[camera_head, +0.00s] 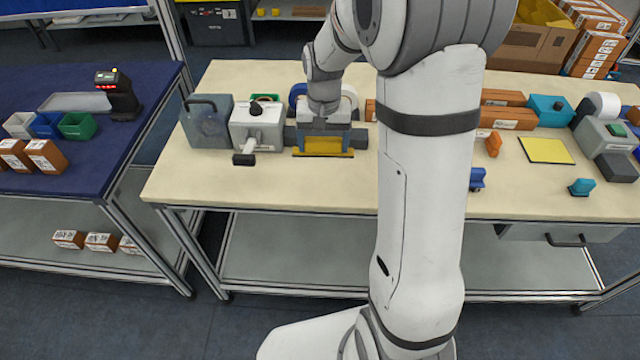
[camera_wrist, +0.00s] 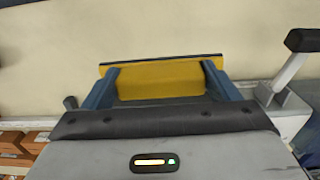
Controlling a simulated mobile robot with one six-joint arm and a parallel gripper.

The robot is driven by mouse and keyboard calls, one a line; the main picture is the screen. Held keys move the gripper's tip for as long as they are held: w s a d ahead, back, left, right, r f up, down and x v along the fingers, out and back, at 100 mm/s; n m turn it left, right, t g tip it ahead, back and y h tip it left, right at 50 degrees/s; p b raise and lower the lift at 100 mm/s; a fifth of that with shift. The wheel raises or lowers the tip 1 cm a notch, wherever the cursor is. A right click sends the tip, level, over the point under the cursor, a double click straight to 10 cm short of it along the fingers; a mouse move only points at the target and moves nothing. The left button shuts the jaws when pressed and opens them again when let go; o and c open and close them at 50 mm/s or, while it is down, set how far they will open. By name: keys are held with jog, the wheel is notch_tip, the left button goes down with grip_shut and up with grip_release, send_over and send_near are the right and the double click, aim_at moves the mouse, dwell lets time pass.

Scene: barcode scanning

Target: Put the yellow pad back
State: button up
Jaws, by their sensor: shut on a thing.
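My gripper (camera_head: 323,145) is at the left-middle of the cream table, pointing down. It is shut on the yellow pad (camera_head: 323,147), a yellow block with a wider, thin base along its edge. In the wrist view the pad (camera_wrist: 160,82) sits between the two blue fingers of my gripper (camera_wrist: 165,78). I cannot tell whether its underside touches the table. A flat yellow square with a dark border (camera_head: 546,150) lies on the right part of the table, with nothing on it.
Near the yellow square are an orange clamp-like piece (camera_head: 493,144), a teal piece (camera_head: 581,187) and a tape dispenser (camera_head: 606,140). My arm hides the table's middle.

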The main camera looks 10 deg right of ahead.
notch_tip(320, 180, down, 9)
jog(key=shift+d+f+p, duration=0.15)
jog(key=shift+f+p, duration=0.05)
jog(key=shift+p, duration=0.5)
jog(key=shift+f, duration=0.25)
jog(key=o, duration=1)
jog(key=shift+r, duration=0.1)
jog(key=shift+c, duration=0.2)
jog(key=shift+r, duration=0.1)
